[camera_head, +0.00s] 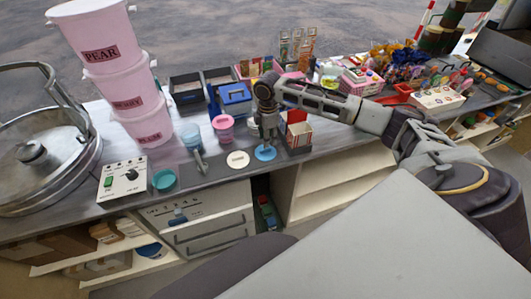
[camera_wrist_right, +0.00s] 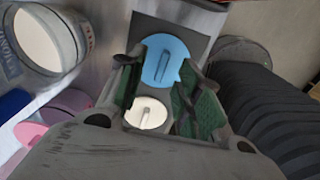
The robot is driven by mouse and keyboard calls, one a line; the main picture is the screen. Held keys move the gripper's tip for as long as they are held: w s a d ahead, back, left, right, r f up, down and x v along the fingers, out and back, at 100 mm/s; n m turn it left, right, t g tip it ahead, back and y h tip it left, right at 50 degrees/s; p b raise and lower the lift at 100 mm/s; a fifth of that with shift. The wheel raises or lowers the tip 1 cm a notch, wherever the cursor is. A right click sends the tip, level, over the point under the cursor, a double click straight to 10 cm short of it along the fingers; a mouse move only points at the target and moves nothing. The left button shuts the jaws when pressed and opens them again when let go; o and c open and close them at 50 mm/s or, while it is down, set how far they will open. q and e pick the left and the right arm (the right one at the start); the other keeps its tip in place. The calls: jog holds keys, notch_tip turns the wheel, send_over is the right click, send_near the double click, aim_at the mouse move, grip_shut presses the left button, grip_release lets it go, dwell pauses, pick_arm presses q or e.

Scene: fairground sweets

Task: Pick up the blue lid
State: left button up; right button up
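The blue lid (camera_head: 265,153) lies flat near the front edge of the counter. In the right wrist view the blue lid (camera_wrist_right: 176,60) shows a raised ridge across its middle. My right gripper (camera_head: 266,136) points down just above it. In the wrist view my right gripper (camera_wrist_right: 160,76) is open, with its green-padded fingers apart and the blue lid showing between and beyond the tips. I see no contact between them. My left gripper is not in view.
A white lid (camera_head: 238,159) lies just left of the blue lid, and a teal lid (camera_head: 164,180) farther left. A red-and-white striped box (camera_head: 297,130) stands close on the right. Pink tub (camera_head: 223,126) and blue bin (camera_head: 235,97) stand behind. Stacked pink buckets (camera_head: 115,75) rise at left.

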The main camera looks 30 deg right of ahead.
aim_at(266, 149)
jog(key=shift+s+a+f+p, duration=0.1)
jog(key=shift+a+f, duration=0.1)
jog(key=shift+f, duration=0.45)
jog(key=shift+a+f+p, duration=0.1)
jog(key=shift+a+f, duration=0.1)
jog(key=shift+f, duration=0.45)
jog(key=shift+s+a+f+p, duration=0.1)
jog(key=shift+a+f, duration=0.1)
jog(key=shift+f, duration=1.1)
grip_shut()
